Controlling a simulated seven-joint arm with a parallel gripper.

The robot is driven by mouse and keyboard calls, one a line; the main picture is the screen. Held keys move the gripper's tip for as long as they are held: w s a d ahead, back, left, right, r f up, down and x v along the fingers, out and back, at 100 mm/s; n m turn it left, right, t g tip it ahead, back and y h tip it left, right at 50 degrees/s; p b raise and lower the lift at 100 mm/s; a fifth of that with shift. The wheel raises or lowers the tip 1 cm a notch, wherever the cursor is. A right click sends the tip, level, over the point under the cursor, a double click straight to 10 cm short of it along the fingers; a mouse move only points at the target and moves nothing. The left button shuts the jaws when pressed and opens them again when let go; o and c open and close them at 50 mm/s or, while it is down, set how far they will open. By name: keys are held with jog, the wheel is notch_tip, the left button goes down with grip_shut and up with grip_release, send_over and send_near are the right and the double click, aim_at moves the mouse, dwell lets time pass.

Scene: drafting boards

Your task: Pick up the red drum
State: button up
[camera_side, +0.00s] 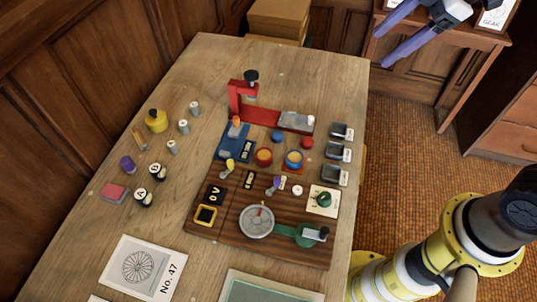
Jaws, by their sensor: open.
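A smaller plain red round piece (307,142) sits farther up and right. My gripper (383,46) is at the top right, high above the floor side of the table. Its two purple fingers are apart with nothing between them. It is well away from the red drum.
A red bracket (236,98) with a black knob rises at the board's back. Small dark trays (340,131) line its right side. A dial (257,222) and green crank (285,230) sit in front. Loose weights, a yellow bottle (156,121) and stamps stand left. The table's back is clear.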

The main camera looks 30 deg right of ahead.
jog(key=w+a+f+n+g+y, duration=0.1)
jog(key=w+a+f+n+g, duration=0.15)
jog(key=w+a+f, duration=0.35)
jog(key=n+g, duration=0.2)
jog(key=g, duration=0.1)
send_near(264, 155)
jog(key=shift+s+a+f+t, duration=0.1)
jog(key=shift+s+f+t, duration=0.1)
jog(key=shift+f, duration=0.4)
jog(key=shift+s+a+f+t, duration=0.1)
jog(key=shift+s+f, duration=0.05)
jog(key=shift+f, duration=0.5)
jog(key=shift+x, duration=3.15)
jog(key=shift+w+a+r, duration=0.1)
jog(key=shift+a+r, duration=0.05)
jog(key=shift+a, duration=0.05)
grip_shut()
